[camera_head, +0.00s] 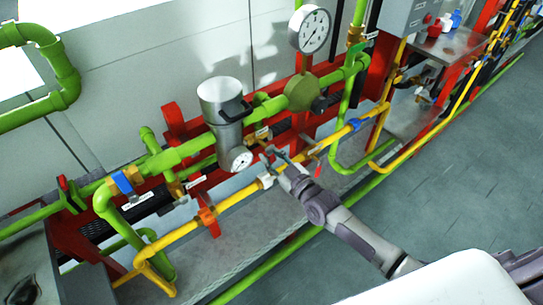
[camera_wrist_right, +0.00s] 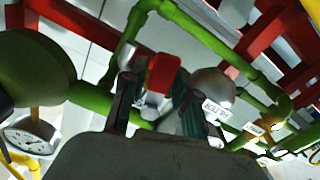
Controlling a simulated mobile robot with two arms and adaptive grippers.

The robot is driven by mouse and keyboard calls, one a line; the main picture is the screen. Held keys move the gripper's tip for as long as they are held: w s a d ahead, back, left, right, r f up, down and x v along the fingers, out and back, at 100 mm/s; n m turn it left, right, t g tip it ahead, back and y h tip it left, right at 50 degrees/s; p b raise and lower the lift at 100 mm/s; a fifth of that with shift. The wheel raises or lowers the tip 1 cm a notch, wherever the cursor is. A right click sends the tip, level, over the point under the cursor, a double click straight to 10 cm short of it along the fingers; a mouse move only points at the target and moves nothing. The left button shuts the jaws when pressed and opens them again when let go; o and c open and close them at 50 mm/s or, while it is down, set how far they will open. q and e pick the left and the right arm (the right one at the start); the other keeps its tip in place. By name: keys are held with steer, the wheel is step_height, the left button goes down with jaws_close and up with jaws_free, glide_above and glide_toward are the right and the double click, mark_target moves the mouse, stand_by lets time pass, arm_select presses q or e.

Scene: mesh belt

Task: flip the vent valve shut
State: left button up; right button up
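My right gripper (camera_head: 277,158) reaches in from the lower right in the head view, its tip in front of the yellow pipe (camera_head: 335,135) and right of a small round gauge (camera_head: 237,159). In the right wrist view its two dark fingers (camera_wrist_right: 157,105) are spread apart. A red handle-like piece (camera_wrist_right: 163,72) with silver metal beside it shows between them; I take it for the vent valve's handle. Whether the fingers touch it cannot be told. In the head view a small red piece (camera_head: 318,170) hangs by the yellow pipe, right of the gripper. My left gripper is not in view.
Green pipes (camera_head: 190,150), a large dial gauge (camera_head: 310,30) and a silver canister (camera_head: 222,100) crowd the red frame (camera_head: 172,115) behind the gripper. A long green pipe (camera_head: 262,268) runs low along the front. The grey floor (camera_head: 440,190) at right is clear.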

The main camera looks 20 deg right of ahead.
jaws_close()
steer(key=shift+s+a+m, duration=0.1)
steer(key=shift+a+m, duration=0.15)
steer(key=shift+m, duration=0.55)
steer(key=shift+s+a+m, duration=0.1)
steer(key=shift+a+m, duration=0.15)
steer(key=shift+m, duration=0.55)
steer(key=o, duration=0.5)
jaws_free()
steer(key=v, duration=1.2)
